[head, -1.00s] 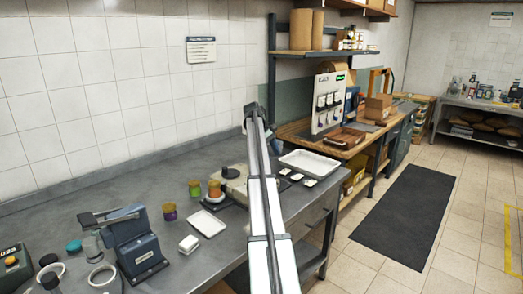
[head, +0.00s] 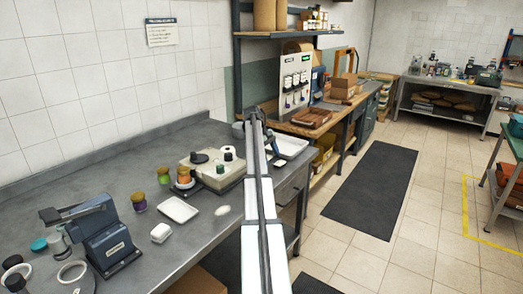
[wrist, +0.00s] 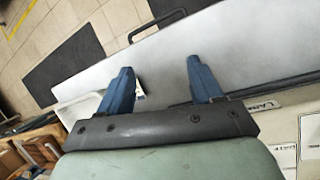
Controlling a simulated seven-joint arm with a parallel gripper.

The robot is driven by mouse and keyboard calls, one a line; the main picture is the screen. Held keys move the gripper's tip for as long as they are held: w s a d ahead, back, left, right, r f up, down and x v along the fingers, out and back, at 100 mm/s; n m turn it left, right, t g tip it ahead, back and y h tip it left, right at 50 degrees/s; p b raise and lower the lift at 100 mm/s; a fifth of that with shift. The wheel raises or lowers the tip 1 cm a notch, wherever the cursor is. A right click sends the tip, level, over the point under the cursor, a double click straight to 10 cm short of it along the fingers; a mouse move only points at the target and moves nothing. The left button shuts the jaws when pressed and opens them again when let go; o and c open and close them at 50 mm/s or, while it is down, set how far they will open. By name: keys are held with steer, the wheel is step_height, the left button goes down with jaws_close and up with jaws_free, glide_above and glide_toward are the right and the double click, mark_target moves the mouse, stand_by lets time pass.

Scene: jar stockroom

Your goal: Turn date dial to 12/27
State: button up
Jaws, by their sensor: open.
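No date dial with readable figures shows in any view. A beige machine (head: 205,178) with black knobs stands on the grey bench, left of my arm in the head view. A blue-grey hand-lever device (head: 106,232) stands on the bench at the lower left. I cannot tell which of them bears the dial. My gripper (wrist: 160,66) shows in the wrist view with its two blue fingers apart and nothing between them. It points over the pale bench surface and its edge. In the head view my arm reaches away over the bench, and I cannot make out the fingers.
Jars with green and orange contents (head: 163,175), a white tray (head: 179,210) and a white block (head: 161,232) stand near the machine. Another white tray (head: 290,147) lies just right of my arm. A display board (head: 297,80) stands farther back. The floor at right has a dark mat (head: 372,190).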

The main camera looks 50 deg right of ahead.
steer(key=s+d+f+m+y, duration=0.1)
steer(key=s+d+f+m, duration=0.1)
steer(key=s+f, duration=0.9)
steer(key=shift+s+d, duration=0.6)
steer(key=shift+s, duration=0.6)
steer(key=shift+w+r, duration=0.1)
step_height(320, 180, up, 23)
steer(key=n+t, duration=0.3)
steer(key=t, duration=0.1)
glide_above(228, 154)
steer(key=shift+y, duration=0.4)
step_height(228, 154, down, 13)
steer(key=shift+d+r, duration=0.1)
steer(key=shift+w, duration=0.1)
steer(key=c, duration=1.1)
